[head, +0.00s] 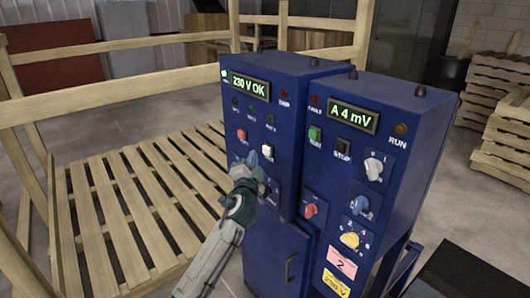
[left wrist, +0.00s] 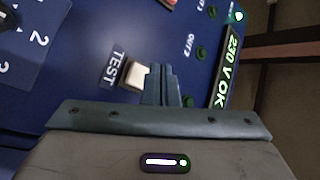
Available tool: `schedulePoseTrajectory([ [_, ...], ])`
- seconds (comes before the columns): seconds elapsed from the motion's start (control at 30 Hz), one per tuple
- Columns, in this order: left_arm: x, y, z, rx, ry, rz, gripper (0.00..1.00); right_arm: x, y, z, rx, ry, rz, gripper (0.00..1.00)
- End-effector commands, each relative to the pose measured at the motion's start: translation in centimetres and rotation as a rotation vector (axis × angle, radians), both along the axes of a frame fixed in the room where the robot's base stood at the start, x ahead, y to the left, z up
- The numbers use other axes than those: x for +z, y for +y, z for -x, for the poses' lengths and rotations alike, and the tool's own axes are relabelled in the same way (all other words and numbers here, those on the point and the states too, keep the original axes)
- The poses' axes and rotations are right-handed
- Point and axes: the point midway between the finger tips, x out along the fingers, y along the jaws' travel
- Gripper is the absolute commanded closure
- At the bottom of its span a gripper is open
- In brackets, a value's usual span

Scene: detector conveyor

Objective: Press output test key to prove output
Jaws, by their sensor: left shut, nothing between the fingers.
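The white output test key (head: 267,150) sits on the front of the blue left cabinet (head: 240,115). In the left wrist view the key (left wrist: 136,75) is beside the printed word TEST. My left gripper (head: 257,163) is shut and empty, its fingertips just below the key in the head view. In the left wrist view the closed fingers (left wrist: 160,82) overlap the key's right edge; I cannot tell whether they touch it. The display (head: 250,85) reads "230 V OK". My right gripper is not in view.
The right-hand panel has a display (head: 352,117) reading "A 4 mV", a green button (head: 315,135), a black stop button (head: 342,147) and several rotary knobs. A red key (head: 241,135) is left of the test key. A slatted pallet (head: 130,200) lies at left.

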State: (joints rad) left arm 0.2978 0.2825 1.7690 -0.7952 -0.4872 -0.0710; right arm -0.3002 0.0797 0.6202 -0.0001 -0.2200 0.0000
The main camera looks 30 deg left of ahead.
Motion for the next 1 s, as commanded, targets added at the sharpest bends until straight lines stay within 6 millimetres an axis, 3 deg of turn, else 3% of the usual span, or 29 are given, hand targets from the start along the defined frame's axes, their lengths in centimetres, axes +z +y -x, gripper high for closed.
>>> schedulePoseTrajectory([
  [0.23, -0.05, -0.51, -1.21, 0.001, 0.000, 0.001, 1.00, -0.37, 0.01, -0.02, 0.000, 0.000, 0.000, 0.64],
  [1.0, -0.02, -0.53, -1.24, 0.000, 0.000, 0.000, 1.00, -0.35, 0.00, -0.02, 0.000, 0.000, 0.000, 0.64],
])
